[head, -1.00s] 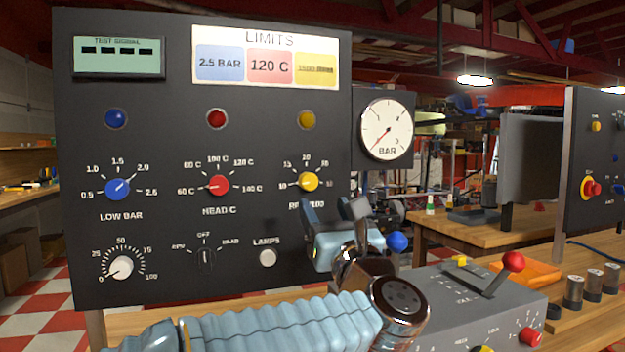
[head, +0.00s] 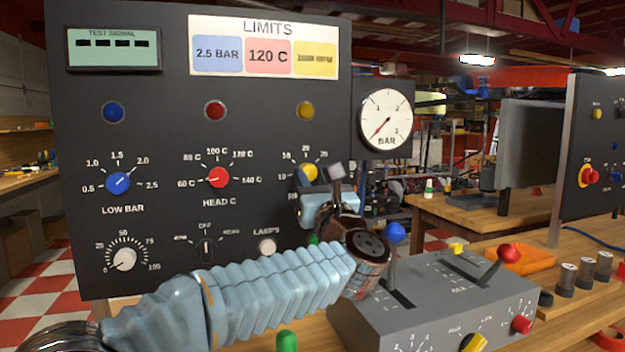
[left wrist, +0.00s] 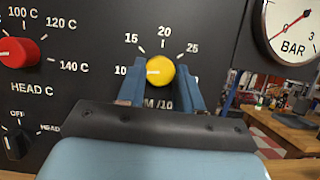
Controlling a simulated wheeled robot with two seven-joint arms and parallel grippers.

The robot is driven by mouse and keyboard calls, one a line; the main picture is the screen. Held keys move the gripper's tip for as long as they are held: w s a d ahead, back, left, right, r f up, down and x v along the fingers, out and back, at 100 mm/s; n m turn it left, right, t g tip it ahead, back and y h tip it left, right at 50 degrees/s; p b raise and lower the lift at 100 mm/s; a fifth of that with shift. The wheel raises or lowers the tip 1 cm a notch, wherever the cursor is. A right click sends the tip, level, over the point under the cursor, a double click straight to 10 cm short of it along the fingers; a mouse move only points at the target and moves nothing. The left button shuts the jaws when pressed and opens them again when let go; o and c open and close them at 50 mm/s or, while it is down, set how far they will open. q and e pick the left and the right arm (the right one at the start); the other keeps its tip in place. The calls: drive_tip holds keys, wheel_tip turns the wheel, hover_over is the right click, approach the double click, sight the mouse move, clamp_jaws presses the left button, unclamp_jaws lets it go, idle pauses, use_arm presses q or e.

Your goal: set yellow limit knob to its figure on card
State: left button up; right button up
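The yellow limit knob (head: 309,172) is on the dark panel, right of the red HEAD C knob (head: 218,178). In the left wrist view the yellow knob (left wrist: 160,70) has its white mark toward 10, on a scale showing 10, 15, 20 and 25. My left gripper (left wrist: 163,85) is open, with one finger on either side of the knob; I cannot tell if they touch it. In the head view the gripper (head: 320,180) partly covers the knob. The LIMITS card (head: 264,46) has a yellow field (head: 315,59) whose small text looks like 1500 RPM. My right gripper is not in view.
The blue LOW BAR knob (head: 118,182) is at left on the panel. The BAR gauge (head: 386,119) is right of the gripper. Below stands a grey lever box (head: 440,305) with a blue-tipped lever (head: 395,233) close to my left wrist, and a red-tipped lever (head: 508,253).

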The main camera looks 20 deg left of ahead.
use_arm(q)
drive_tip(key=c, duration=0.4)
drive_tip(key=shift+o, duration=0.2)
drive_tip(key=shift+a+f+m+t+h+b, duration=0.15)
drive_tip(key=shift+m+t+h+b, duration=0.15)
drive_tip(key=shift+m+h+b, duration=0.7)
drive_tip(key=shift+m+b, duration=0.35)
drive_tip(key=shift+m, duration=0.65)
drive_tip(key=m+h, duration=0.1)
drive_tip(key=m, duration=0.1)
drive_tip(key=shift+s+m+t, duration=0.1)
drive_tip(key=shift+m+t, duration=0.2)
drive_tip(key=shift+t, duration=0.1)
drive_tip(key=m+h, duration=0.2)
drive_tip(key=m, duration=0.1)
drive_tip(key=shift+a+r, duration=0.1)
drive_tip(key=shift+r, duration=0.25)
drive_tip(key=shift+m+h+p, duration=0.9)
drive_tip(key=shift+m+p, duration=0.1)
drive_tip(key=shift+m, duration=1)
drive_tip(key=o, duration=1)
